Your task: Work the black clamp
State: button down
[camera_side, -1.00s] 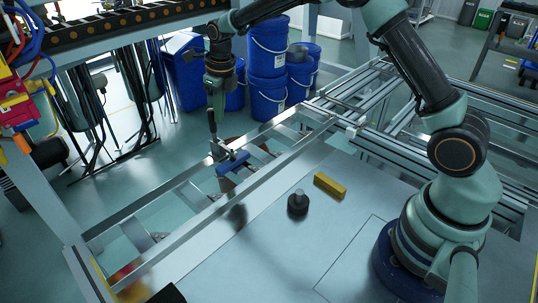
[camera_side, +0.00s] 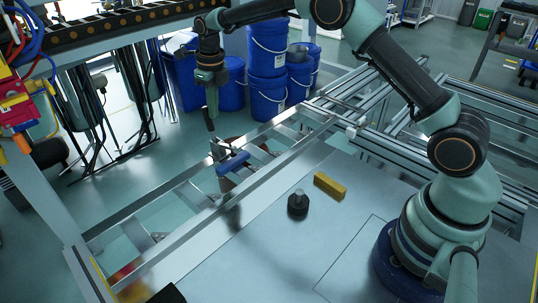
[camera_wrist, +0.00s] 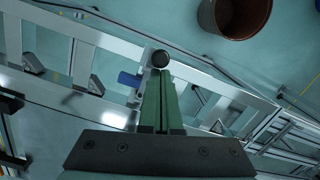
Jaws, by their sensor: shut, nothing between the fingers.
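The black clamp's handle (camera_side: 209,125) stands nearly upright, leaning a little left, on a metal bracket on the rail frame. In the wrist view its round black end (camera_wrist: 160,59) shows just beyond my fingertips. My gripper (camera_side: 212,112) is above and close to the handle, with its fingers pointing down. In the wrist view my green fingers (camera_wrist: 160,73) are shut together with nothing between them. I cannot tell whether they touch the handle. The lower part of the clamp is partly hidden by my fingers in the wrist view.
A blue handle (camera_side: 233,162) lies low beside the clamp and also shows in the wrist view (camera_wrist: 128,79). A black knobbed piece (camera_side: 298,204) and a yellow block (camera_side: 330,185) sit on the plate. Blue buckets (camera_side: 267,95) stand behind the frame. A brown bin (camera_wrist: 235,15) is on the floor.

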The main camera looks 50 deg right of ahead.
jog(key=shift+w+f, duration=0.2)
jog(key=shift+w, duration=0.75)
jog(key=shift+w+f, duration=0.2)
jog(key=shift+w, duration=0.9)
